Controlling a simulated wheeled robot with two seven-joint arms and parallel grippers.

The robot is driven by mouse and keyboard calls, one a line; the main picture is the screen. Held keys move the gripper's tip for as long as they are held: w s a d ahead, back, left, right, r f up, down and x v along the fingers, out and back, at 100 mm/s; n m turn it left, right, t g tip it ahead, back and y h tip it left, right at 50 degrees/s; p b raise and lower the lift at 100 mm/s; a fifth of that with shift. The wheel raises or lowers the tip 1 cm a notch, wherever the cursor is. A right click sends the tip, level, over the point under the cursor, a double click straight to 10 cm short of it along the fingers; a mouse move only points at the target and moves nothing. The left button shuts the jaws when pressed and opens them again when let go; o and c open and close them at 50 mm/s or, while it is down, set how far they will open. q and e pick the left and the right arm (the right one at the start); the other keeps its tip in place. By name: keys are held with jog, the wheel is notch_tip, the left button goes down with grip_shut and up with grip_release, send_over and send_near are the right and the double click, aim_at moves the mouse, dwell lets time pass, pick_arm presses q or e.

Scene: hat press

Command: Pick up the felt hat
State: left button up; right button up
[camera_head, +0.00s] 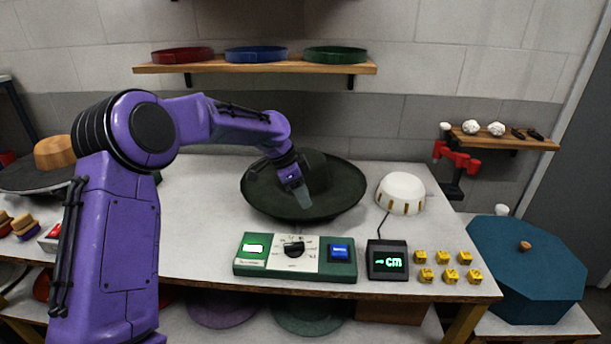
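A dark green, wide-brimmed felt hat (339,195) sits on the white worktable in the middle of the head camera view. My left arm reaches in from the left, and its gripper (302,198) points down over the near-left part of the hat, overlapping the crown and brim. The fingers look narrow and close together, but I cannot tell whether they are open, shut or touching the hat. Part of the crown is hidden behind the gripper. My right gripper is not in view.
A green control panel (295,262) and a small black display (387,261) stand in front of the hat. A white dome (400,192) stands at its right. Several yellow cubes (451,257) lie at the front right. A shelf (255,67) with coloured bands hangs behind.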

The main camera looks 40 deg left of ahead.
aim_at(314, 213)
pick_arm(q)
jog(key=p+x, duration=0.1)
jog(key=x, duration=0.5)
jog(key=shift+w+d, duration=0.15)
jog(key=shift+w, duration=0.05)
jog(key=shift+s, duration=0.15)
grip_shut()
notch_tip(314, 213, up, 10)
jog(key=shift+b, duration=0.35)
jog(key=shift+r, duration=0.1)
dwell(1.6)
